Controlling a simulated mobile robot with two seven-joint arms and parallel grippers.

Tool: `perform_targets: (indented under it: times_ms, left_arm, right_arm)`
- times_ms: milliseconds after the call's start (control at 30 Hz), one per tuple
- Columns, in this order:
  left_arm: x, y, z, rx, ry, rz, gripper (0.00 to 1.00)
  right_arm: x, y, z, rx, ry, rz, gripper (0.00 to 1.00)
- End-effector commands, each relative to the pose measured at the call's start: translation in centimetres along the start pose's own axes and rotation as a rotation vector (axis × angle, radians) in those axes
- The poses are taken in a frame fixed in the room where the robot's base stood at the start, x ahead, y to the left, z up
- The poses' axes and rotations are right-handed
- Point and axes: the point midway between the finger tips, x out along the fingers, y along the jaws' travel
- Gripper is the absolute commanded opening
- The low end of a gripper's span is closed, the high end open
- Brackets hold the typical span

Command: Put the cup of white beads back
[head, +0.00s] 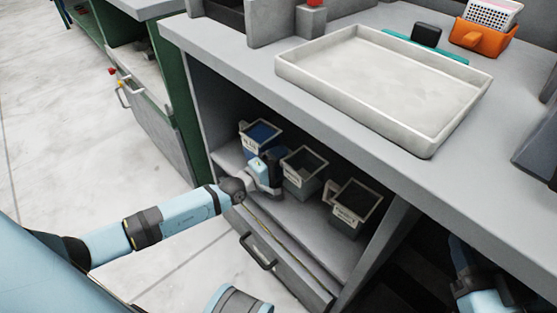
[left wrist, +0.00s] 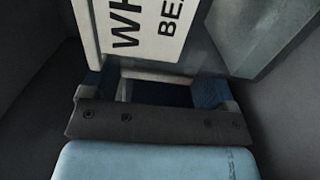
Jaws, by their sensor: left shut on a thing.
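The cup whose label begins "WH" and "BE" (left wrist: 150,30) fills the top of the left wrist view. In the head view it appears to be the middle cup (head: 304,170) in the open shelf bay under the counter. My left gripper (head: 270,168) is at this cup's left side, shut on it, apparently at its handle, which the gripper hides. The gripper's blue finger pads also show in the left wrist view (left wrist: 152,91). The cup looks upright; I cannot tell whether it touches the shelf. My right gripper (head: 463,258) is at the lower right, partly cut off.
A cup with blue contents (head: 263,134) stands on the left, close to my left gripper. Another labelled cup (head: 354,203) stands on the right. The counter edge overhangs the bay. A drawer (head: 275,255) is below. A pale tray (head: 440,137) lies on the counter.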

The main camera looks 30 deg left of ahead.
Motion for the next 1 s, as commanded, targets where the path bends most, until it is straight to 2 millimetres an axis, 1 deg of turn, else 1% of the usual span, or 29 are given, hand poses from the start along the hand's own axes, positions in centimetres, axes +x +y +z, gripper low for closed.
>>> perform_targets:
  times_ms: [133,267,300,333,367,567,633,667,767,867,900,1000]
  left_arm:
    - [0.0,0.1,0.0,0.000,0.000,0.000,0.56]
    - [0.0,-0.2,0.0,0.000,0.000,-0.001,0.56]
    - [0.0,-0.2,0.0,0.000,0.000,-0.001,0.90]
    - [0.0,-0.2,0.0,0.000,0.000,-0.001,0.97]
    - [0.0,-0.2,0.0,0.000,0.000,-0.001,1.00]
    - [0.0,-0.1,0.0,-0.001,0.000,-0.001,1.00]
    - [0.0,0.1,0.0,-0.001,0.000,0.001,1.00]
    - [-0.2,0.2,-0.1,0.000,0.000,-0.001,1.00]
    - [-1.6,0.2,-0.1,0.001,0.000,-0.005,1.00]
    - [-3.6,0.4,-0.1,0.000,-0.001,-0.005,1.00]
    - [-4.6,0.3,-0.1,0.001,-0.001,-0.006,1.00]
    - [-6.8,0.4,-0.1,0.001,-0.002,-0.005,1.00]
  right_arm:
    - [-0.1,0.1,-0.2,-0.009,0.000,-0.004,0.43]
    - [-0.3,-0.1,0.0,-0.004,-0.006,-0.005,0.43]
    - [-0.3,-0.1,0.1,-0.001,-0.010,-0.005,0.43]
    - [-0.4,-0.2,0.2,0.001,-0.012,-0.005,0.43]
    - [-0.4,-0.2,0.3,0.003,-0.014,-0.005,0.43]
    - [-0.4,-0.3,0.5,0.008,-0.019,-0.004,0.43]
    - [-0.3,-0.3,0.6,0.009,-0.020,-0.003,0.43]
    - [-0.2,-0.2,0.4,0.009,-0.019,-0.003,0.43]
    - [-0.1,-0.1,0.0,0.022,-0.026,-0.005,0.43]
    - [0.0,-0.2,-0.5,0.057,-0.040,-0.007,0.43]
    - [0.0,-0.4,-0.5,0.076,-0.049,-0.008,0.43]
    - [-0.4,-0.8,-0.3,0.125,-0.077,-0.010,0.43]
